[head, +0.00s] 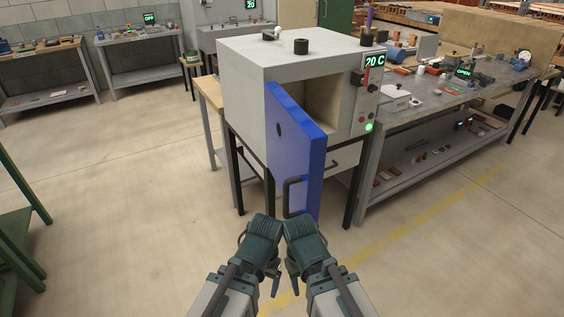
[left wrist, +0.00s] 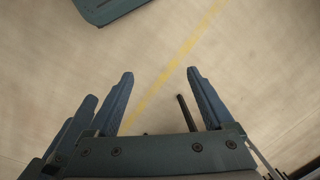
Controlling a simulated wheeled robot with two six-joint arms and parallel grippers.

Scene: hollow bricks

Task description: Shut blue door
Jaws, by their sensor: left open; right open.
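The blue door (head: 298,150) is on the front of a grey box-shaped oven (head: 248,90) and stands wide open, swung out toward me. It has a dark bar handle (head: 290,197) near its lower free edge. The oven's tan inside (head: 324,100) shows to the right of the door. My left gripper (head: 268,284) and my right gripper (head: 298,284) are side by side below the door, nearer to me, and both look empty. In the left wrist view my left gripper's fingers (left wrist: 160,78) are apart over bare floor.
A cluttered grey workbench (head: 440,105) is on the right. A green frame (head: 18,215) is at the left edge. The floor (head: 130,220) left of the oven is free.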

